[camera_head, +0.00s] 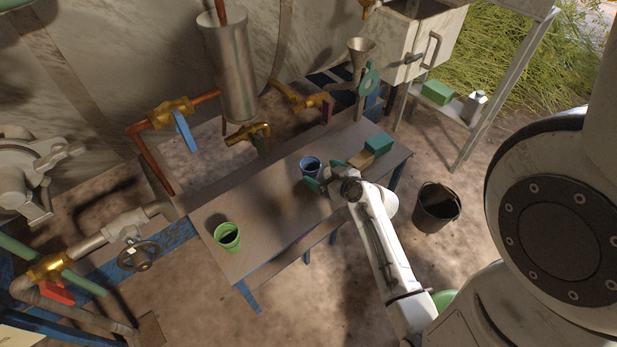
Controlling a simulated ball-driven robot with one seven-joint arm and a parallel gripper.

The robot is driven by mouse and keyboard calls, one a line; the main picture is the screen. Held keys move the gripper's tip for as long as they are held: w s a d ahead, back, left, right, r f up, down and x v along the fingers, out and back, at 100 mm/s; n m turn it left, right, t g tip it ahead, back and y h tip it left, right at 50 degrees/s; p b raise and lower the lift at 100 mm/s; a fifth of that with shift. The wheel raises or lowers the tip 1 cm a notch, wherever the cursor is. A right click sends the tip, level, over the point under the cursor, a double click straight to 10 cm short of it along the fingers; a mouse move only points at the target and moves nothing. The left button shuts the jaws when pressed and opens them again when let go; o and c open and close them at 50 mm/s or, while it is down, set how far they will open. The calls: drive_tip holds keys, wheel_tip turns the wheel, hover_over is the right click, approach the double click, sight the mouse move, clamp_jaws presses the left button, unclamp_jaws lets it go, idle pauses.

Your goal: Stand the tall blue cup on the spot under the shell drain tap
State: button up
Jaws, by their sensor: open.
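The blue cup (310,167) stands upright on the narrow table, right of the table's middle. My gripper (325,174) is open just right of the cup, its two teal fingertips apart; the near fingertip overlaps the cup's lower edge in the picture. I cannot tell whether it touches the cup. A brass tap (248,134) with a dark green handle juts out below the upright metal cylinder (231,72), over the table's back edge. It looks like the shell drain tap. No marked spot shows clearly on the table below it.
A green cup (227,236) stands on the table's left end. A teal block (378,145) lies at the right end. Another brass tap (316,101) juts out behind. A dark bucket (437,206) stands on the floor at right. The table (268,212) is bare between the cups.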

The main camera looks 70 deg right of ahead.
sight(305, 163)
drive_tip(key=x, duration=0.3)
drive_tip(key=shift+a, duration=0.1)
drive_tip(key=shift+b+x, duration=0.55)
drive_tip(key=shift+x, duration=2.15)
drive_tip(key=shift+r, duration=0.1)
drive_tip(key=c, duration=1.1)
drive_tip(key=shift+r, duration=0.1)
